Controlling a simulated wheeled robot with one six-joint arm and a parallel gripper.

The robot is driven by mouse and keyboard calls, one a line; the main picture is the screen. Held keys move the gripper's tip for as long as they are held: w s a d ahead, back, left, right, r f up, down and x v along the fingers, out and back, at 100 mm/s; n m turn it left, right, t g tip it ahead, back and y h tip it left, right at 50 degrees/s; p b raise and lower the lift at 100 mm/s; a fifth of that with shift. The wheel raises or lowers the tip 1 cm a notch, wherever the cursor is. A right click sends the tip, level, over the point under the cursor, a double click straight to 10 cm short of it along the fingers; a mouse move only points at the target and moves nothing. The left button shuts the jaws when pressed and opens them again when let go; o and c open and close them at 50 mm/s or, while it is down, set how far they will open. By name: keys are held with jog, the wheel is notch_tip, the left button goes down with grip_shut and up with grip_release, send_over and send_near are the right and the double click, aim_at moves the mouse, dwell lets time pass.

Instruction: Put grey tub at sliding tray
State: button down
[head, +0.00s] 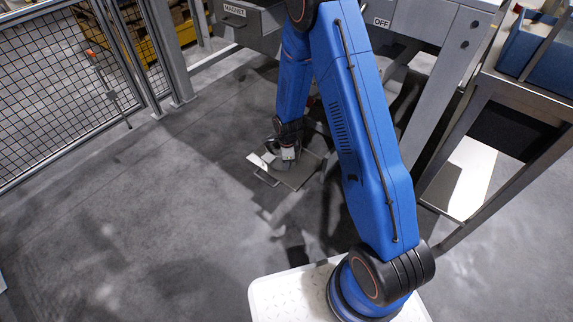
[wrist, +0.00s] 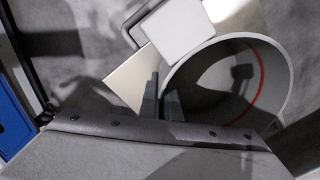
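The grey tub (wrist: 215,85) is round and open-topped, with a red stripe inside, at the right of the wrist view. In the head view only a little of it shows beneath my gripper (head: 287,157). The two dark fingers of my gripper (wrist: 164,106) are close together at the tub's left rim in the wrist view, one on each side of the wall, and appear shut on it. The sliding tray (head: 298,177) is a flat grey plate with a handle, under and beside the tub. I cannot tell whether the tub touches it.
Grey machine frames with MAGNET (head: 234,11) and OFF (head: 381,22) labels stand behind my arm. A metal table (head: 528,88) stands at the right. A mesh fence (head: 60,90) runs along the left. The floor (head: 130,230) at left and front is clear.

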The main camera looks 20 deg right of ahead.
jog(key=shift+f, duration=0.5)
jog(key=c, duration=1.9)
grip_release()
jog(key=r, duration=1.1)
jog(key=s+r, duration=0.1)
jog(key=r, duration=0.5)
jog(key=shift+r, duration=0.15)
